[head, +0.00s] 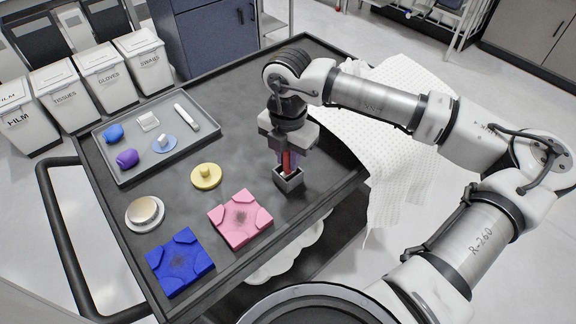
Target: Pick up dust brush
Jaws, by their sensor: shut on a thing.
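My gripper (288,152) points down over the right part of the dark cart top, shut on a slim red upright thing (287,162). This looks like the handle of the dust brush. Its lower end is inside a small dark square holder (289,181), where something pale also shows. Bristles cannot be made out, and the fingers hide part of the handle. I cannot tell whether the brush touches the holder's floor.
A grey tray (203,150) at left holds several small items. A yellow round piece (206,176), a pink block (240,218), a blue block (180,262) and a beige-topped dish (145,212) stand nearer. White dotted cloth (400,120) hangs at right. The cart's back middle is clear.

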